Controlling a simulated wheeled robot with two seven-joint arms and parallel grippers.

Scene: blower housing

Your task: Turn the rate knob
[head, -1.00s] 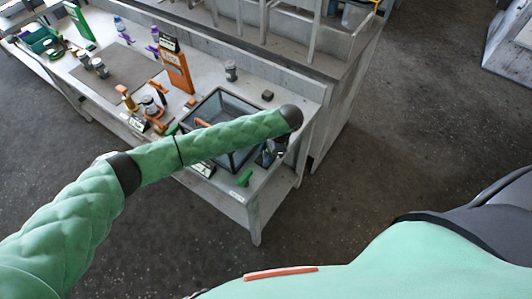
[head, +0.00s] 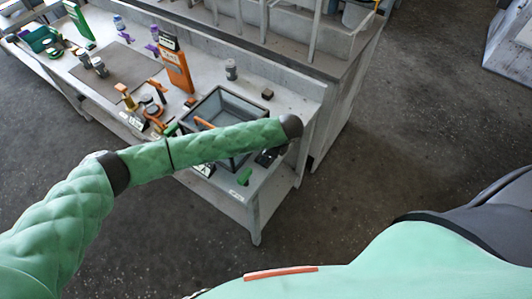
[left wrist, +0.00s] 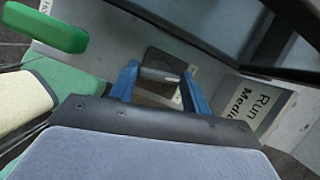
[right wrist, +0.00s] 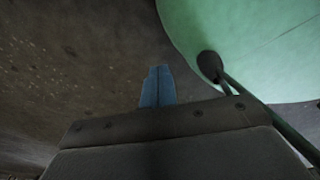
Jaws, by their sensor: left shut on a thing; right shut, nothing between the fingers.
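The rate knob (left wrist: 160,74) shows in the left wrist view as a small piece with a pale bar on a dark brown square base; no label on it is readable. My left gripper (left wrist: 159,88) has its two blue fingers on either side of it, shut on it. In the head view my left gripper (head: 267,157) is mostly hidden below the end of my green arm, at the bench's near right corner. My right gripper (right wrist: 157,86) is shut and empty, over the dark floor beside my green body.
A dark-framed glass tank (head: 238,96) stands beside my arm. A "Run Medi…" label (left wrist: 262,112) is on the right. An orange stand (head: 176,72) is farther back.

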